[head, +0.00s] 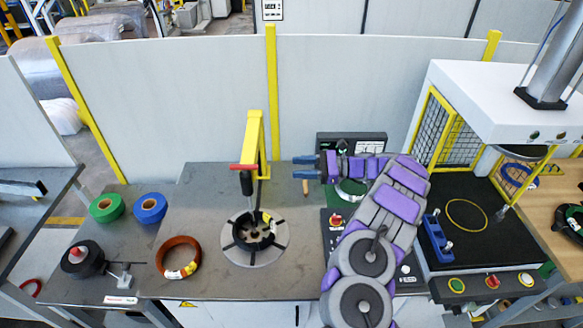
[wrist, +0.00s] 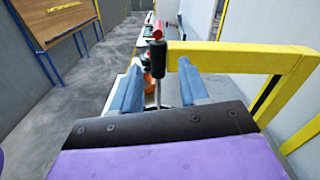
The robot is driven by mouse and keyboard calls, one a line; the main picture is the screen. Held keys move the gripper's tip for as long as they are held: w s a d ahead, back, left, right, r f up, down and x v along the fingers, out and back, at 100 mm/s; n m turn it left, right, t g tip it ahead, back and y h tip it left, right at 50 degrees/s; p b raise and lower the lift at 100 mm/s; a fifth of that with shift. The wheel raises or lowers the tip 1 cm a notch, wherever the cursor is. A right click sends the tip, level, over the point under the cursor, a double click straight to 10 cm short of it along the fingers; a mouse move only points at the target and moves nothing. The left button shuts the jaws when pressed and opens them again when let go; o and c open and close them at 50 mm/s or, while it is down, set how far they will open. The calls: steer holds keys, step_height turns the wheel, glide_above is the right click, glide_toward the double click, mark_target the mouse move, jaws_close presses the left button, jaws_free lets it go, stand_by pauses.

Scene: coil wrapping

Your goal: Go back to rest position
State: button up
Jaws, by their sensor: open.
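My arm, purple and grey, rises on the right of the table in the head view and bends left at its top. My gripper (head: 307,167) has blue fingers, spread apart and empty, pointing left above the table's back part. In the wrist view the two fingers of my gripper (wrist: 158,92) stand apart. Beyond them is the yellow post (wrist: 245,62) with its black and red handle (wrist: 157,55). The post (head: 255,145) stands left of my gripper in the head view, apart from it.
A round plate (head: 270,255) with a black hub sits mid-table. A copper-coloured coil (head: 178,258), a green roll (head: 107,208), a blue roll (head: 150,208) and a black roll (head: 82,258) lie left. A caged press (head: 480,110) stands right. Panels close the back.

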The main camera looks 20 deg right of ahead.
stand_by(0.5)
steer(key=s+a+r+n+g+h+b, duration=0.1)
steer(key=s+a+r+n+g+b, duration=0.2)
steer(key=a, duration=0.5)
steer(key=s+a+r+n+g, duration=0.3)
steer(key=s+a+r, duration=0.1)
steer(key=a, duration=0.4)
steer(key=s+a+n+g+h+b, duration=0.3)
steer(key=s+a+n+h, duration=0.3)
steer(key=s, duration=0.7)
steer(key=s+f+n+h+b, duration=0.3)
steer(key=s+f+n+h, duration=0.1)
steer(key=s, duration=0.9)
steer(key=s+d+f+n+t+h+b, duration=0.1)
steer(key=s+d+f+n+h+b, duration=0.2)
steer(key=s+d+f+h, duration=0.3)
steer(key=s+d+f, duration=0.1)
steer(key=s+d, duration=0.2)
steer(key=s, duration=0.4)
steer(key=shift+d+t, duration=0.3)
steer(key=shift+d, duration=0.05)
